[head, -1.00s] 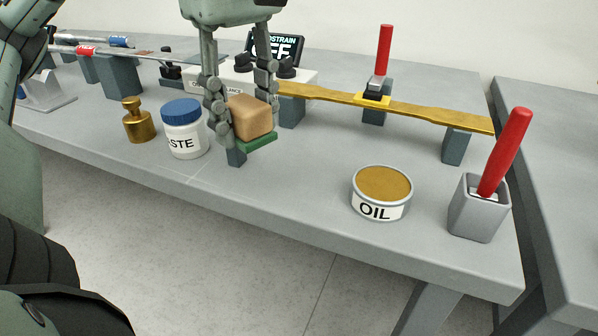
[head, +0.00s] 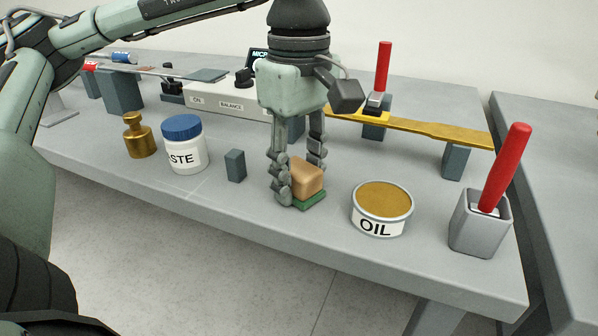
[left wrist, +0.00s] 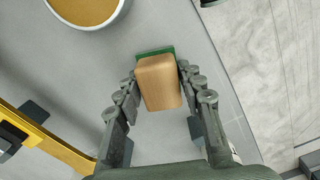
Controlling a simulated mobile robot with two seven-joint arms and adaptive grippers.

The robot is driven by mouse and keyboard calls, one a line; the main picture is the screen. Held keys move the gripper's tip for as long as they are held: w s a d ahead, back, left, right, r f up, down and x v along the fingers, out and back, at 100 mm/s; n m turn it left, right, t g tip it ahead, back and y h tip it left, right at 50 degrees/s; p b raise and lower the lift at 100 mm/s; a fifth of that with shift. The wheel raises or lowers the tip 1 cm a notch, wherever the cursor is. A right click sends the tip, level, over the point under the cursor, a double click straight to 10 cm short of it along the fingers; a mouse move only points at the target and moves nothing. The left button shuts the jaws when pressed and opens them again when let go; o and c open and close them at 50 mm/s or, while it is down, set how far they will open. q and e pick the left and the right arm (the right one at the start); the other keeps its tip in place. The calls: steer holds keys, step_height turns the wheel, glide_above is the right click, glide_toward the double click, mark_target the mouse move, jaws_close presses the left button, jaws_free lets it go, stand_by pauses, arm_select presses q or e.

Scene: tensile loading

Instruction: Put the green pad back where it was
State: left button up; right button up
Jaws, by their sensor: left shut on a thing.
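The green pad (head: 309,202) is a green layer under a tan wooden block (head: 308,178). In the left wrist view the green pad (left wrist: 155,51) shows as a strip behind the block (left wrist: 159,84). My left gripper (head: 298,185) points down and is shut on the block, fingers on both sides. The pad is at or just above the table top, left of the oil tin (head: 382,208); I cannot tell if it touches the table. A small dark grey block (head: 235,166) stands to the left. My right gripper is not in view.
A paste jar (head: 184,145) and a brass weight (head: 139,136) stand at the left. A grey holder (head: 478,226) with a red-handled tool (head: 506,165) stands at the right front.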

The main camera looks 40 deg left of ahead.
arm_select(q)
steer(key=shift+f, duration=0.1)
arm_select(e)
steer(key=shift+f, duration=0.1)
arm_select(q)
steer(key=shift+f, duration=0.1)
steer(key=o, duration=1.1)
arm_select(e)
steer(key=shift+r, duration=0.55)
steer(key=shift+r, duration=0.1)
